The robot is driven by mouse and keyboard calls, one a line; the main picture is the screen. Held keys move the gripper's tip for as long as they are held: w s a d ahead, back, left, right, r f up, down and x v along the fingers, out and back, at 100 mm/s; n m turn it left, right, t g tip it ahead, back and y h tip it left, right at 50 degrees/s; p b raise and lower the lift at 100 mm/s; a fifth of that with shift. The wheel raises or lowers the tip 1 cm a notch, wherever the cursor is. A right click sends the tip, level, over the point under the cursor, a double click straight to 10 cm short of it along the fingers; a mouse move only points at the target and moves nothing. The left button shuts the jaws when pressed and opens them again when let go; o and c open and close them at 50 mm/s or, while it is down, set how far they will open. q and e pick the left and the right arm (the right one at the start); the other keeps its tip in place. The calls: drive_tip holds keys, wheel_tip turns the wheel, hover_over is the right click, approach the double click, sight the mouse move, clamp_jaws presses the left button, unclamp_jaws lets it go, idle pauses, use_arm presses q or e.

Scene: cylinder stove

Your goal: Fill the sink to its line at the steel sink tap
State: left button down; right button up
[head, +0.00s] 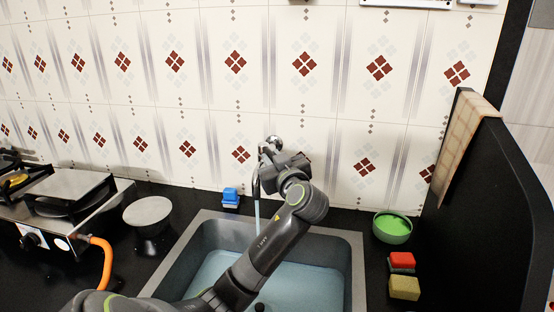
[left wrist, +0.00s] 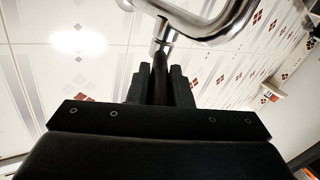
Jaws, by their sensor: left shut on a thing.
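The steel tap (head: 257,182) stands at the back of the sink, and its chrome pipe (left wrist: 215,30) curves across the top of the left wrist view. A thin stream of water (head: 257,215) runs from it. The steel sink (head: 354,262) holds a pool of bluish water (head: 207,272); I cannot make out its line. My left gripper (head: 272,160) is at the tap, partly hidden behind its own body. In the left wrist view its fingers (left wrist: 160,75) are shut on a dark tap lever (left wrist: 160,62) below the chrome pipe. My right gripper is not in view.
A blue item (head: 230,198) stands behind the sink. A green bowl (head: 392,229), red sponge (head: 402,260) and yellow sponge (head: 404,287) lie right of it, beside a black panel (head: 490,210). A stove (head: 62,205) with an orange hose (head: 104,262) is left.

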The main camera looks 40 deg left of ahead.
use_arm(q)
drive_tip(key=m+t, duration=0.1)
drive_tip(key=s+a+m+t+h+p, duration=0.1)
drive_tip(key=shift+s+r+t+h, duration=0.2)
drive_tip(key=shift+t+h, duration=0.1)
drive_tip(key=shift+s+a+m+t+h+p, duration=0.2)
drive_tip(key=shift+m+t+h+p, duration=0.2)
drive_tip(key=shift+t, duration=0.1)
drive_tip(key=shift+s+a+m+t+h+p, duration=0.2)
drive_tip(key=shift+m+t+h+p, duration=0.1)
drive_tip(key=shift+m+t+h, duration=0.15)
drive_tip(key=shift+s+a+f+m+t+h+p, duration=0.1)
drive_tip(key=shift+s+a+m+t+h+p, duration=0.2)
drive_tip(key=shift+m+t+h, duration=0.25)
drive_tip(key=shift+s+a+m+t+h+p, duration=0.15)
drive_tip(key=shift+m+t+h+p, duration=0.25)
drive_tip(key=shift+h, duration=0.3)
drive_tip(key=shift+s+a+f+m+t+h+p, duration=0.1)
drive_tip(key=shift+a+m+t+h+p, duration=0.2)
drive_tip(key=shift+m+t+h, duration=0.25)
drive_tip(key=shift+h, duration=0.25)
drive_tip(key=c, duration=1.3)
unclamp_jaws()
